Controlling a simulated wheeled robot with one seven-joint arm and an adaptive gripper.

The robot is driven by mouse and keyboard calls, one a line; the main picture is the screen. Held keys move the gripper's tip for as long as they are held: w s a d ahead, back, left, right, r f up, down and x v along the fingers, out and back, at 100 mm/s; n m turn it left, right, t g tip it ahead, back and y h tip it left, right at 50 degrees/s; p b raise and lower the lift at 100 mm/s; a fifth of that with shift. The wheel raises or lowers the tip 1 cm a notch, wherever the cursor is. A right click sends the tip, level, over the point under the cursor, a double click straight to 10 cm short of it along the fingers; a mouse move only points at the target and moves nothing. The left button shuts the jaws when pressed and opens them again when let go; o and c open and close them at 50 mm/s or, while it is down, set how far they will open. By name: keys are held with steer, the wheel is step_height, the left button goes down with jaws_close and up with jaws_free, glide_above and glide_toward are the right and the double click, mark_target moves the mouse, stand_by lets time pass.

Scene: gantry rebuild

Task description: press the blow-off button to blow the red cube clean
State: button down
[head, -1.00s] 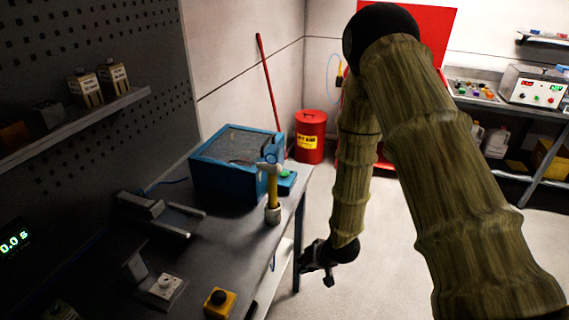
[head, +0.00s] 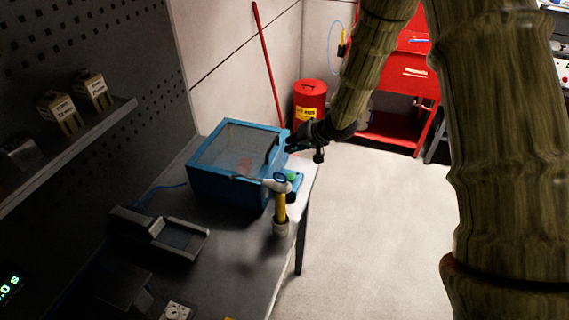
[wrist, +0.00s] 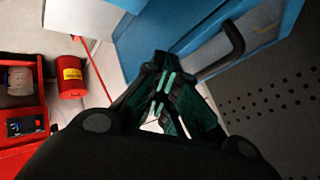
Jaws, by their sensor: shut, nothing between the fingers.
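The blue blow-off box (head: 225,198) with a clear window stands at the far end of the bench. A faint reddish patch (head: 245,165) shows through the window; I cannot tell for sure that it is the red cube. The green button (head: 292,177) sits on a small blue housing at the box's right front corner, partly behind the hammer. My gripper (head: 291,146) is shut and empty, above and just behind the button, beside the box's right side. In the wrist view the shut fingers (wrist: 163,88) point toward the blue box (wrist: 150,42); the button is hidden there.
A yellow-handled hammer (head: 281,206) stands upright in a holder in front of the button. A grey fixture (head: 180,238) lies on the bench nearer me. A red bin (head: 310,105) and a red cart (head: 405,75) stand behind. The floor right of the bench is clear.

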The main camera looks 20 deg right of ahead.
mark_target(292, 174)
step_height(292, 174, down, 3)
steer(key=b, duration=0.3)
steer(key=shift+s, duration=0.15)
steer(key=shift+s+f+b, duration=0.2)
steer(key=shift+f+b, duration=0.05)
steer(key=shift+b, duration=0.4)
steer(key=shift+s+f+b, duration=0.2)
steer(key=shift+s+b, duration=0.45)
steer(key=shift+b, duration=0.1)
steer(key=f, duration=0.1)
steer(key=w+f+b, duration=0.1)
steer(key=f, duration=0.1)
steer(key=shift+w+a+f, duration=0.1)
steer(key=shift+f, duration=0.25)
steer(key=shift+s+b, duration=0.3)
steer(key=shift+b, duration=0.05)
steer(key=shift+w+f, duration=0.15)
steer(key=shift+f, duration=0.05)
